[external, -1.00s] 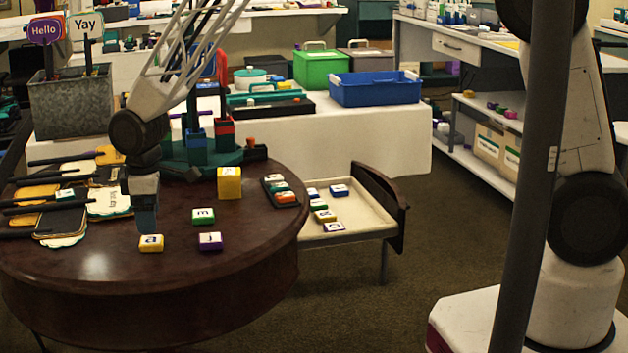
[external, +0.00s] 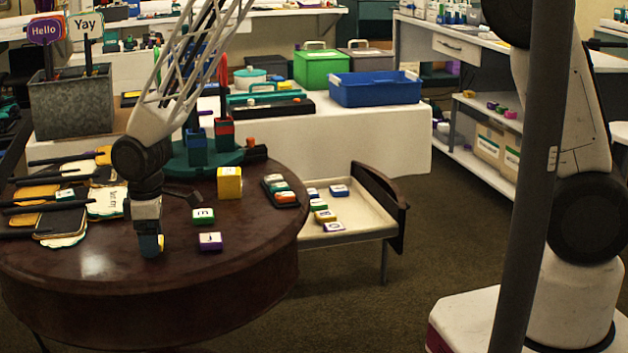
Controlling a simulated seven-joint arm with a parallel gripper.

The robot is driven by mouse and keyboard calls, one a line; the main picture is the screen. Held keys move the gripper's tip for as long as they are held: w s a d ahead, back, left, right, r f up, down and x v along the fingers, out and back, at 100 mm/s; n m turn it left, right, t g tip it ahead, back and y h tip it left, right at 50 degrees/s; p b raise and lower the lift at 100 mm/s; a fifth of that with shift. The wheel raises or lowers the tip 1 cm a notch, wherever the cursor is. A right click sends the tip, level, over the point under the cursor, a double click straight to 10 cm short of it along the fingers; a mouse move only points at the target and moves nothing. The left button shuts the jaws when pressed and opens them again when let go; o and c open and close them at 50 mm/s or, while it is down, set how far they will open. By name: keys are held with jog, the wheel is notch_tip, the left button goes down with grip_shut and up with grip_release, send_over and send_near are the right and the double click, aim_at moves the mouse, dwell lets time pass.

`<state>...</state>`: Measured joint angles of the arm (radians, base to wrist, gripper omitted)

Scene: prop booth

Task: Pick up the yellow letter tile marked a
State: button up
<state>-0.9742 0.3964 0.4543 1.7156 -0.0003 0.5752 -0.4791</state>
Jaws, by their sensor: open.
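The yellow letter tile (external: 161,241) is on the round dark table, mostly hidden behind my gripper; only a sliver of yellow shows at the gripper's right side and its letter is covered. My gripper (external: 150,250) points down at the tile, with its fingertips low at table height. The jaws are open, and I cannot tell whether the fingers touch the tile.
A purple tile (external: 210,241) and a green tile (external: 203,215) lie just right of my gripper. A yellow block (external: 229,183) stands farther back. Paddle signs (external: 62,222) lie at the left. An open drawer (external: 365,222) with several tiles is at the right.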

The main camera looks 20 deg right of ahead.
jog(key=c, duration=1)
jog(key=shift+r, duration=0.15)
jog(key=shift+r, duration=0.8)
jog(key=shift+s+d+r, duration=0.1)
jog(key=shift+r, duration=0.85)
jog(key=s+d, duration=0.3)
jog(key=d, duration=0.1)
jog(key=s+d, duration=0.3)
jog(key=d, duration=0.1)
jog(key=s+d+r, duration=0.1)
jog(key=s+d, duration=0.2)
jog(key=d, duration=0.2)
jog(key=shift+r, duration=0.1)
